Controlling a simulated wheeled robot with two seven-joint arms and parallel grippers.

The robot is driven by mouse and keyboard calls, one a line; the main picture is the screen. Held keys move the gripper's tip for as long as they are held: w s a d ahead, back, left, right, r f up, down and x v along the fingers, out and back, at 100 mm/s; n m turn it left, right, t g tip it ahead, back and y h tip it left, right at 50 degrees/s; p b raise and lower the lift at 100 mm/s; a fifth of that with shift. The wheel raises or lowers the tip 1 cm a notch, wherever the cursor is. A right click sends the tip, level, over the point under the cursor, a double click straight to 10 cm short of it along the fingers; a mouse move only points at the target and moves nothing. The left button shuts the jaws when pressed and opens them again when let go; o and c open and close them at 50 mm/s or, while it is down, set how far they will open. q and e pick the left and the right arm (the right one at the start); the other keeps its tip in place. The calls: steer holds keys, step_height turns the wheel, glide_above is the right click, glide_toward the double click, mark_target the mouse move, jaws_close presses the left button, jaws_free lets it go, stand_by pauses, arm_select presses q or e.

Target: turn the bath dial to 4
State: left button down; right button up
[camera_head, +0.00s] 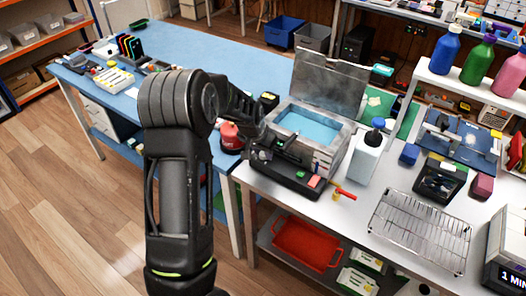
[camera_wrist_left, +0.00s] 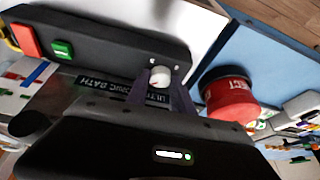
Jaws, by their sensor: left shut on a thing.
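The ultrasonic bath (camera_head: 335,150) stands on the white table in the head view. It is a grey metal box with blue liquid inside and its lid (camera_head: 331,78) raised. Its black control panel (camera_head: 300,181) faces the front, with a red and a green button. In the left wrist view, the white bath dial (camera_wrist_left: 160,76) sits near one end of the black panel (camera_wrist_left: 105,45). My left gripper (camera_wrist_left: 161,82) is shut on the dial, one finger on each side. I cannot read the dial's setting. My arm hides the dial in the head view. My right gripper is not in view.
A red round container (camera_head: 231,138) stands close to my left gripper; it also shows in the left wrist view (camera_wrist_left: 230,98). A white bottle (camera_head: 368,155) stands right of the bath, with a wire rack (camera_head: 420,230) in front. A red tray (camera_head: 305,246) lies on the shelf below.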

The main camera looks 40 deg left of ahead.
arm_select(q)
steer(key=shift+a+f+m+b, duration=0.2)
steer(key=shift+m+b, duration=0.3)
steer(key=shift+b, duration=0.65)
steer(key=m+h+b, duration=0.1)
steer(key=b, duration=0.2)
steer(key=shift+f+m, duration=0.1)
steer(key=shift+m, duration=0.3)
steer(key=shift+a+m+h+b, duration=0.1)
steer(key=shift+m+h+b, duration=0.4)
steer(key=shift+m+b, duration=0.5)
steer(key=shift+r+m+b, duration=0.25)
steer(key=shift+m+b, duration=0.15)
steer(key=shift+m, duration=0.3)
steer(key=c, duration=1.4)
jaws_free()
